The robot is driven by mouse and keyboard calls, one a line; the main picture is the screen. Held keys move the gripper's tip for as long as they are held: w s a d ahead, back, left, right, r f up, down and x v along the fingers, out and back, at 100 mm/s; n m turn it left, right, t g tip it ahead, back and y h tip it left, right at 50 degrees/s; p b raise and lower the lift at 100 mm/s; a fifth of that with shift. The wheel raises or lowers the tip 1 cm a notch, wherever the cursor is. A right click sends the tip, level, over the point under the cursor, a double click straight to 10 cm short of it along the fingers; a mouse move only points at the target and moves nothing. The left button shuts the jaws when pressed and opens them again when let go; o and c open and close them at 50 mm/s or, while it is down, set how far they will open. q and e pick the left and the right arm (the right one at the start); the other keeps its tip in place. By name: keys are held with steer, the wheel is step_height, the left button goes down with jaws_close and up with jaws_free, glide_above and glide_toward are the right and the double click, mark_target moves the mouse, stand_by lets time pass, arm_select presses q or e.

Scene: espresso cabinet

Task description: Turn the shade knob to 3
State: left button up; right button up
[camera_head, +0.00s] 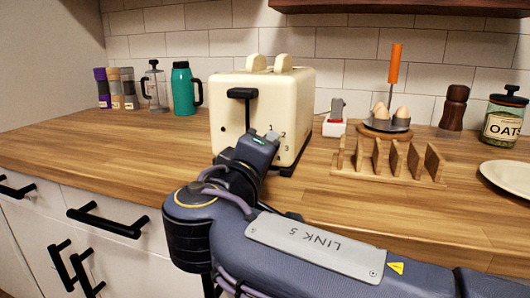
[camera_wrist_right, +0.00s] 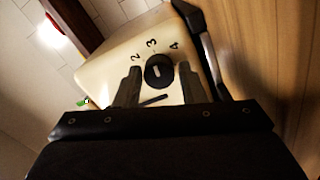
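The cream toaster (camera_head: 262,100) stands on the wooden counter, with bread in its slots and a black lever (camera_head: 242,93) on its front. My right gripper (camera_head: 262,143) is at the toaster's lower front and hides the shade knob in the head view. In the right wrist view, the round dark shade knob (camera_wrist_right: 159,71) sits between the two fingers of that gripper (camera_wrist_right: 160,78). The fingers are apart, with a gap visible on the left side of the knob. The numbers 2, 3 and 4 show around it. I cannot tell which number its pale mark points to. My left gripper is out of view.
A wooden toast rack (camera_head: 390,162) and an egg holder (camera_head: 386,124) stand right of the toaster, with a plate (camera_head: 508,174) and oats jar (camera_head: 503,118) farther right. A teal flask (camera_head: 184,90) stands left. The counter's left front is clear.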

steer(key=shift+o, duration=1.4)
steer(key=shift+s, duration=0.1)
steer(key=p+v, duration=0.1)
steer(key=v, duration=0.6)
steer(key=shift+a+r, duration=0.1)
steer(key=shift+r, duration=0.05)
steer(key=shift+s, duration=0.3)
